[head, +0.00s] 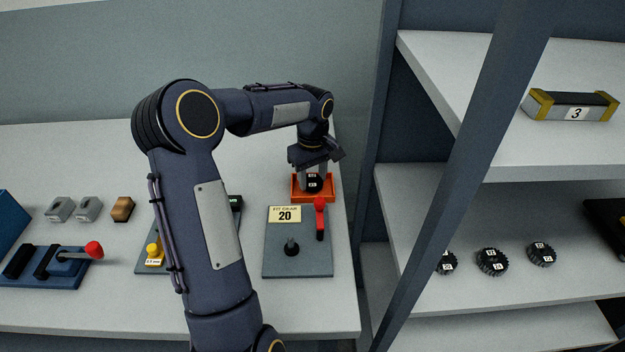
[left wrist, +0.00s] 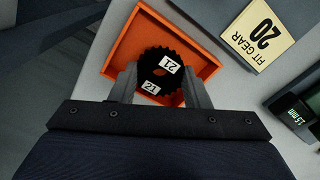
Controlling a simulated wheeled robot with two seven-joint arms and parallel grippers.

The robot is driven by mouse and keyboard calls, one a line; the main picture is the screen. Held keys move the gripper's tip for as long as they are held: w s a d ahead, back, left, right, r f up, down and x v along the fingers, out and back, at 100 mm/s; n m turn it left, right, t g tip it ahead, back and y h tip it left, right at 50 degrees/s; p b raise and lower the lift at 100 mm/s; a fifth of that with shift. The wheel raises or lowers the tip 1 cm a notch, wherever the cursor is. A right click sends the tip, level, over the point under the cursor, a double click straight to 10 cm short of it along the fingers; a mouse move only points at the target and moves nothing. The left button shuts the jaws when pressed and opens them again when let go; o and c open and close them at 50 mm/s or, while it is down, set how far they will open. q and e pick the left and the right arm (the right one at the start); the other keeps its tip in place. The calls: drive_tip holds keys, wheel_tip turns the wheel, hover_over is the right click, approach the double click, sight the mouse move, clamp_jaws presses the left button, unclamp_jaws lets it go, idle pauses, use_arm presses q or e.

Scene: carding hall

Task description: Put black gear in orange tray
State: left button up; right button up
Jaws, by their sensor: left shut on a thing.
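The black gear (left wrist: 155,66) has white labels that appear to read 21. My left gripper (head: 313,178) is shut on it, with one finger on each side of it in the left wrist view (left wrist: 160,82). The orange tray (head: 333,195) lies on the table beyond the fit-gear plate. In the left wrist view the gear is over the inside of the tray (left wrist: 205,68). I cannot tell whether the gear touches the tray floor. My right gripper is not in view.
A grey plate (head: 290,262) marked FIT GEAR 20, with a black peg and a red lever (head: 320,218), is just in front of the tray. A shelf rack (head: 455,205) with several dark gears stands on the right. Grey blocks (head: 60,208) and a blue fixture (head: 45,268) are at left.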

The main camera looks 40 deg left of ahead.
use_arm(q)
drive_tip(key=shift+f, duration=0.8)
drive_tip(key=shift+f, duration=0.1)
drive_tip(key=o, duration=1)
drive_tip(key=shift+o, duration=0.2)
